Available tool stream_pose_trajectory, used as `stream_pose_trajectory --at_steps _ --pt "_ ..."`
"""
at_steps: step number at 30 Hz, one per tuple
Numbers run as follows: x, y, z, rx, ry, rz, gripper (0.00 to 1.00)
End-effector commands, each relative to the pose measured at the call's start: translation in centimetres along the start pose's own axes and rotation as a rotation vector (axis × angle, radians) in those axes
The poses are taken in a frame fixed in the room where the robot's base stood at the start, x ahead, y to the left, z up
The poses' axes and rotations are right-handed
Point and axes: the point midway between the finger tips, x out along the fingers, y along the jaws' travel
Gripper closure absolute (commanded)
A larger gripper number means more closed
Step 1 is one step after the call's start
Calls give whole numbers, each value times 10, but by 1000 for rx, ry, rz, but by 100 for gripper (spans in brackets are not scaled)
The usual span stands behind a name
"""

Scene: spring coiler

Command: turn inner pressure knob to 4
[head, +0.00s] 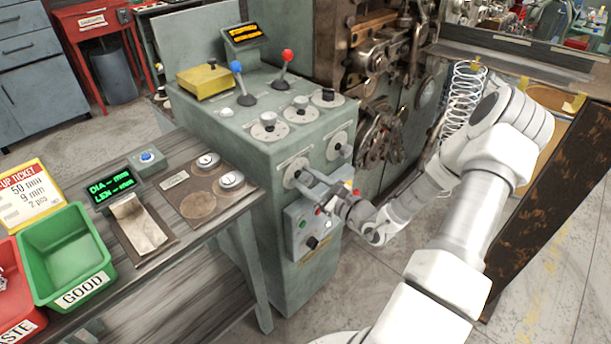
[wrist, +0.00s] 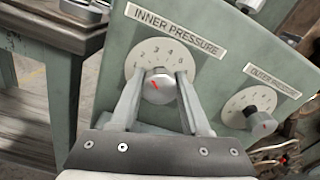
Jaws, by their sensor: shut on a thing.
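The inner pressure knob (wrist: 159,86) is a round grey knob with a red mark, on a pale numbered dial (wrist: 140,62) under the label INNER PRESSURE (wrist: 175,30) in the wrist view. My gripper (wrist: 162,82) is shut on the knob, one finger on each side. The red mark points to the upper left. Digits such as 3, 4 and 5 show above the knob; the lower dial is hidden by the knob and fingers. In the head view my gripper (head: 318,184) reaches the front of the green console (head: 262,170), and the knob is mostly hidden there.
The outer pressure knob (wrist: 260,117) is to the right on the same panel. Below my gripper in the head view is a small button box (head: 310,235). The workbench (head: 190,240) with a green bin (head: 70,250) stands to the left. Open floor lies in front.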

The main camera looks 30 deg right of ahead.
Motion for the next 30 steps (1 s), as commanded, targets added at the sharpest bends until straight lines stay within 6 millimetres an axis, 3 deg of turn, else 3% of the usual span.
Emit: stream_pose_trajectory --at_steps 21,30 --pt "0 -2 2 642 1 -1 100" --pt "0 -3 0 822 1 -2 100"
